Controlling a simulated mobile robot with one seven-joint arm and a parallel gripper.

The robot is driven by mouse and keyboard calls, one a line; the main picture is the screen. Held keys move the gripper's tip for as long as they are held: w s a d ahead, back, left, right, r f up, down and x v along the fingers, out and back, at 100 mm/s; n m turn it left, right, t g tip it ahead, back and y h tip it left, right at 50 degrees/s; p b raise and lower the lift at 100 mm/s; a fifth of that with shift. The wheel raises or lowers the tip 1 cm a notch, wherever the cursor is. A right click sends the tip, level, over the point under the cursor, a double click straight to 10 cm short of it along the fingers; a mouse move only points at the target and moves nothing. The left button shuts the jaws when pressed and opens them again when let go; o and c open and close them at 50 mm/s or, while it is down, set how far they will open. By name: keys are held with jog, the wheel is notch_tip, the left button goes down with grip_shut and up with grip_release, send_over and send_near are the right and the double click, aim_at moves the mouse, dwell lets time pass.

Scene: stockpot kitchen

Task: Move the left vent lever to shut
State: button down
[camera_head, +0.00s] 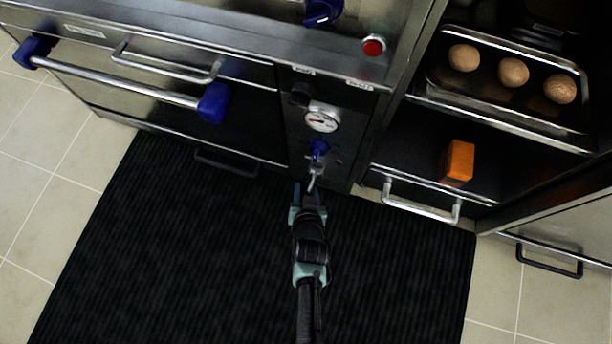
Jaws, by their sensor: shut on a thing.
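A small metal lever (315,174) hangs down from a blue fitting (319,147) on the dark front panel, below a round white gauge. My gripper (310,191) reaches up from below, its two fingertips on either side of the lever's lower end, and is shut on it. The fingers partly hide that end. I cannot read any open or shut marking by the lever. No second vent lever can be made out clearly.
An oven door handle with blue ends (130,83) juts out at left. A red button (373,46) and the gauge (322,120) are above the lever. At right are a tray (484,101) with round brown items, an orange box (459,161) and a drawer handle (421,208). The black mat (180,260) is clear.

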jog(key=shift+s+r+g+p, duration=0.1)
jog(key=shift+r+g+p, duration=0.3)
jog(key=shift+g+p, duration=0.45)
jog(key=c, duration=0.5)
grip_release()
jog(key=shift+r, duration=0.1)
jog(key=p+v, duration=0.8)
jog(key=v, duration=0.4)
jog(key=shift+s+d+r, duration=0.15)
jog(key=shift+s+r, duration=0.1)
jog(key=shift+r, duration=0.05)
